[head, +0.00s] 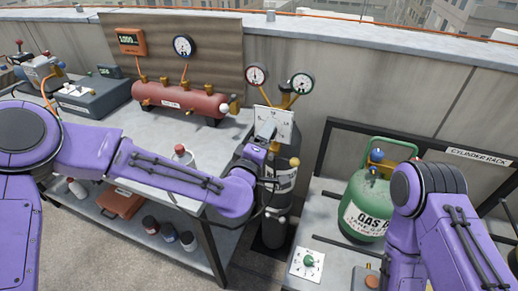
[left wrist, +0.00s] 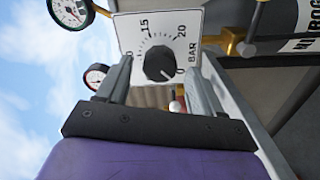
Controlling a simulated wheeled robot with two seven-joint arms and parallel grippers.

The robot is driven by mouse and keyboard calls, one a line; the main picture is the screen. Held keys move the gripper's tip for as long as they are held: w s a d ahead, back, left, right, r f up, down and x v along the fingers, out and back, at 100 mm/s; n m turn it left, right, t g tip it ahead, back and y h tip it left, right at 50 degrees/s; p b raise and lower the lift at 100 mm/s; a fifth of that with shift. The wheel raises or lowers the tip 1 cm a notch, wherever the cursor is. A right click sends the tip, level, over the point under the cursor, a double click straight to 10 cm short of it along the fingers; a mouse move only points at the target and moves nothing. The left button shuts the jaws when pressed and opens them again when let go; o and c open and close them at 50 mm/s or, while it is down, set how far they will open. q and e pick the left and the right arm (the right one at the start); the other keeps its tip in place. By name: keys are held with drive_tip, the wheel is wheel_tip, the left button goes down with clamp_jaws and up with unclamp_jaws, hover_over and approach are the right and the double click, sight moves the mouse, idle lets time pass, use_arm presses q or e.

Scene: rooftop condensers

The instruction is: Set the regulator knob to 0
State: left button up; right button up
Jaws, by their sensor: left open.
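The regulator's square white dial plate (head: 273,124) sits on the black gas cylinder, below two gauges. In the left wrist view the plate (left wrist: 190,20) shows 15, 20 and BAR, with a round black knob (left wrist: 159,63) in its middle. A light mark on the knob seems to point to the lower right, near a 0; its exact reading is hard to tell. My left gripper (left wrist: 158,77) is open, its fingers on either side of the knob's lower part in the picture; I cannot tell whether they touch it. In the head view my left gripper (head: 267,137) hides part of the plate. My right gripper is out of view.
A workbench (head: 150,150) with a red manifold (head: 180,100) stands at left. At right are a green gas tank (head: 366,205) and another dial plate with a green knob (head: 308,262). Two gauges (head: 257,76) (head: 302,83) stand just above the regulator.

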use_arm(q)
drive_tip(key=b+v, duration=0.1)
drive_tip(key=v, duration=0.7)
drive_tip(key=shift+s, duration=0.15)
